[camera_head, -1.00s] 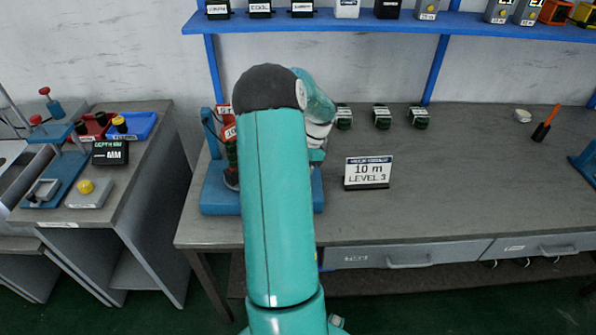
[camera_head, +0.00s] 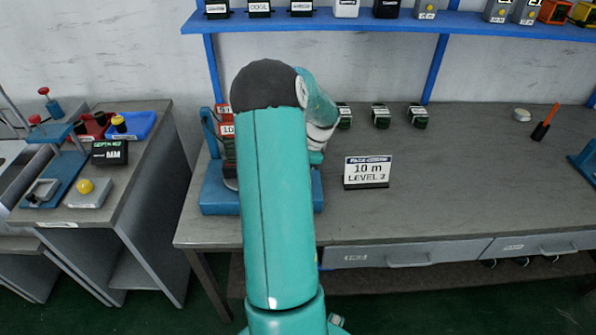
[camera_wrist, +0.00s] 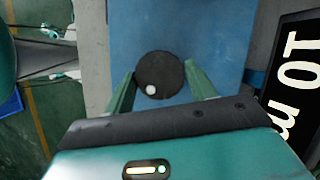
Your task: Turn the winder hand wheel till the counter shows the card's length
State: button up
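The black round hand wheel (camera_wrist: 160,68) with a white spot near its rim lies between my fingertips in the wrist view. My gripper (camera_wrist: 160,68) has one green finger on each side of the wheel, close to its rim. I cannot tell whether the fingers press on it. The winder's blue base (camera_head: 219,198) stands at the left end of the bench, mostly behind my arm. The card (camera_head: 368,170) reads "10 m" and "LEVEL 3" and stands right of the winder. Red labels (camera_head: 226,130) show left of my arm. The counter reading is not visible.
Several small dark green blocks (camera_head: 381,117) stand at the back of the bench. A blue shelf (camera_head: 400,22) with boxes runs above. A side table (camera_head: 137,150) with a press stands at left. The bench's middle and right are mostly clear.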

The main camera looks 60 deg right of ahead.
jog(key=o, duration=0.4)
jog(key=shift+c, duration=0.2)
jog(key=shift+r, duration=0.1)
jog(key=v, duration=1.3)
jog(key=shift+s+r, duration=0.25)
jog(key=shift+r, duration=0.05)
jog(key=shift+d, duration=0.1)
jog(key=w+a+r+n, duration=0.3)
jog(key=w+a+n, duration=0.15)
jog(key=a, duration=0.45)
jog(key=w+a+r+n+h, duration=0.1)
jog(key=w+a+r+n, duration=0.35)
jog(key=a, duration=0.35)
jog(key=w+a+r+n, duration=0.3)
jog(key=w+a, duration=0.3)
jog(key=a, duration=0.3)
jog(key=s+a+n+t+h, duration=0.1)
jog(key=s+a+n, duration=0.2)
jog(key=a+n, duration=0.4)
jog(key=s+a+n+t+h, duration=0.1)
jog(key=s+a+n, duration=0.3)
jog(key=a, duration=1.6)
jog(key=n, duration=0.4)
jog(key=shift+r+n, duration=0.3)
jog(key=shift+r, duration=0.05)
